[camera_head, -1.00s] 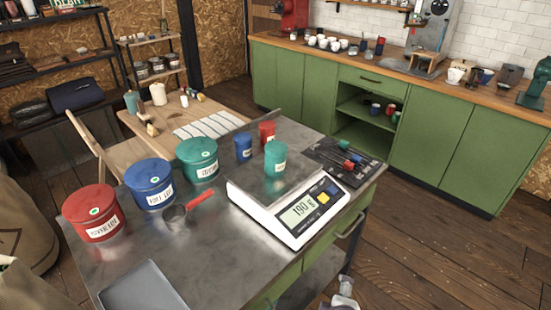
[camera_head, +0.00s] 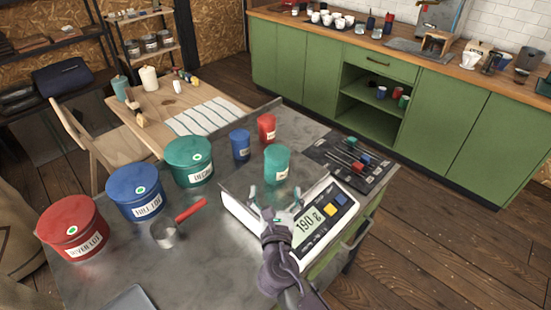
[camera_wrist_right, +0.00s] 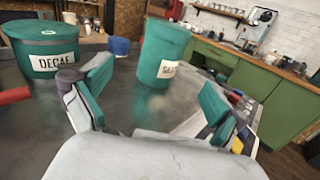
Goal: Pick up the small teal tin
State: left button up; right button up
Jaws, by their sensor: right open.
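The small teal tin (camera_head: 277,163) stands upright on the metal plate of the white scale (camera_head: 233,209), with a pale label on its front. It also shows in the right wrist view (camera_wrist_right: 163,50), just ahead of and between the spread fingers. My right gripper (camera_head: 275,198) is open and empty, low over the scale on the near side of the tin. Its teal finger pads (camera_wrist_right: 150,100) stand wide apart, and I see no contact with the tin. My left gripper is not in view.
Beside the scale stand a small blue tin (camera_head: 240,145) and a small red tin (camera_head: 266,128). Larger teal (camera_head: 190,160), blue (camera_head: 136,190) and red (camera_head: 73,227) tins line the left. A red-handled scoop (camera_head: 165,235) lies nearby. A dark tool mat (camera_head: 350,158) is on the right.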

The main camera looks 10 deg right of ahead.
aim_at(277, 172)
jog(key=w, duration=0.2)
jog(key=w+d, duration=0.1)
jog(key=w, duration=0.1)
jog(key=shift+d+f, duration=0.1)
jog(key=shift+f, duration=0.05)
jog(key=w, duration=0.2)
jog(key=shift+w+d+p, duration=0.25)
jog(key=shift+w+p, duration=0.05)
jog(key=shift+p, duration=0.1)
jog(key=w, duration=0.3)
jog(key=shift+d, duration=0.3)
jog(key=shift+w, duration=0.1)
jog(key=shift+c, duration=1.4)
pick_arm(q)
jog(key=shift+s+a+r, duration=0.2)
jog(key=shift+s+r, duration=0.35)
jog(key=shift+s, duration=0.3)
pick_arm(e)
jog(key=c, duration=1.2)
